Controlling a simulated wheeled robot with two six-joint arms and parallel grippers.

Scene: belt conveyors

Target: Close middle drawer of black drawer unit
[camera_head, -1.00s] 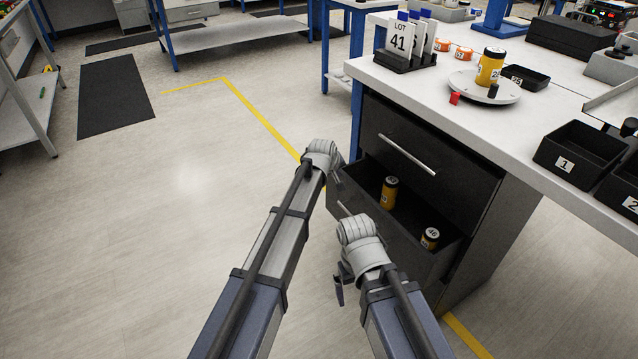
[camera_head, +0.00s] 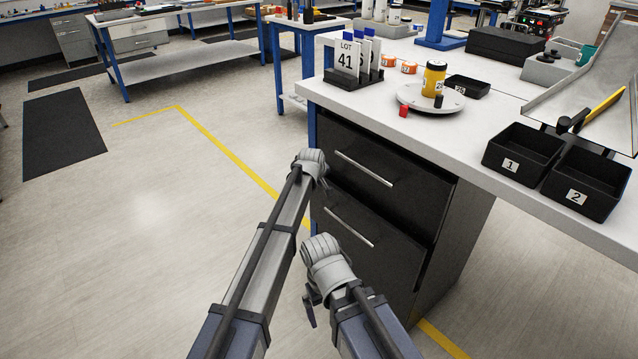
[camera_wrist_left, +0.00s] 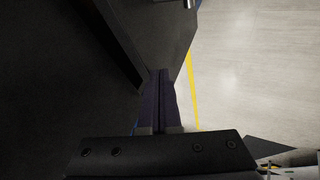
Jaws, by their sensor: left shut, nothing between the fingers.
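The black drawer unit (camera_head: 452,245) stands under the white-topped bench. Its top drawer front (camera_head: 405,168) is shut. The middle drawer front (camera_head: 385,258), with a silver handle (camera_head: 348,227), stands almost flush with the unit; a narrow dark gap seems to show along its right edge. The drawer's inside is out of sight. My left gripper (camera_wrist_left: 161,95) is shut and empty, its fingertips close to a dark drawer surface; I cannot tell if they touch.
The white bench top (camera_head: 455,128) overhangs the unit and carries bins (camera_head: 522,153), a round turntable (camera_head: 430,98) with a yellow jar, and a lot-card holder (camera_head: 352,92). The floor (camera_head: 150,225) to the left is clear, with a yellow line.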

